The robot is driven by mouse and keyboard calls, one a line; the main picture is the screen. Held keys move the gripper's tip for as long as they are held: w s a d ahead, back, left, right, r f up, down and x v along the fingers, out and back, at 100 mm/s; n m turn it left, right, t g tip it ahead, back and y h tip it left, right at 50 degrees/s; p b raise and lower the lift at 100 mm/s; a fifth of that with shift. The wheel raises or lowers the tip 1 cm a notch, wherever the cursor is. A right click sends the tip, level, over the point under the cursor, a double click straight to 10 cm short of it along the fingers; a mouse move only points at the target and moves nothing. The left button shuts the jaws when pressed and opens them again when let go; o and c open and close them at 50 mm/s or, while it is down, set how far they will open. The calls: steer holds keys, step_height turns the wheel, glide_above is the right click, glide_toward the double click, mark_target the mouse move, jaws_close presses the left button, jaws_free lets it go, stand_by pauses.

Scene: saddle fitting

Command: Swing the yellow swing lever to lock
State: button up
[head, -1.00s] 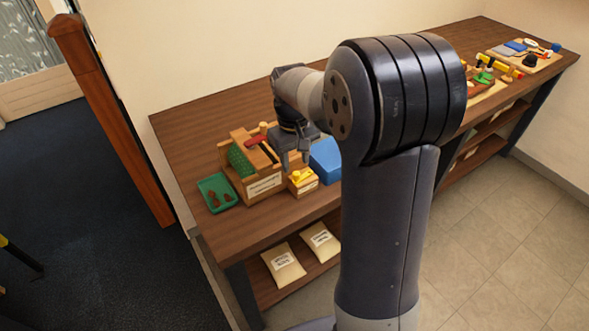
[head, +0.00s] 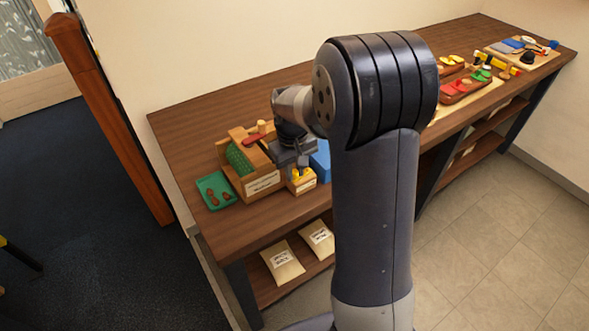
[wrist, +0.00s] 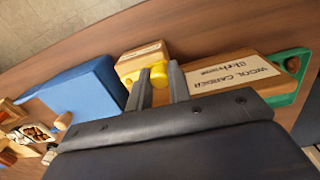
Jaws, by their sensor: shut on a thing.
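The yellow swing lever (wrist: 158,77) sits on a small wooden block (wrist: 129,68) with a label on its face. In the head view the block (head: 302,185) stands at the bench's front edge, with a little yellow (head: 296,175) showing under my gripper. My gripper (wrist: 159,72) has its two fingers on either side of the lever's rounded yellow end and is shut on it. My gripper (head: 297,166) hides most of the lever in the head view, and its turned angle is hard to tell.
A wooden box labelled wool carder (head: 262,184) stands close to the left of the block, with a green tray (head: 215,190) beyond it. A blue block (head: 321,160) is close on the right. Red trays (head: 462,91) lie farther right along the bench.

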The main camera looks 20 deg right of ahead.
jaws_close()
steer(key=shift+w+a+m, duration=0.1)
steer(key=shift+w+m, duration=0.2)
steer(key=shift+m, duration=0.4)
steer(key=o, duration=0.6)
jaws_free()
steer(key=shift+r, duration=0.15)
step_height(320, 180, up, 11)
steer(key=shift+a+f, duration=0.2)
steer(key=shift+a, duration=0.05)
steer(key=shift+f, duration=0.1)
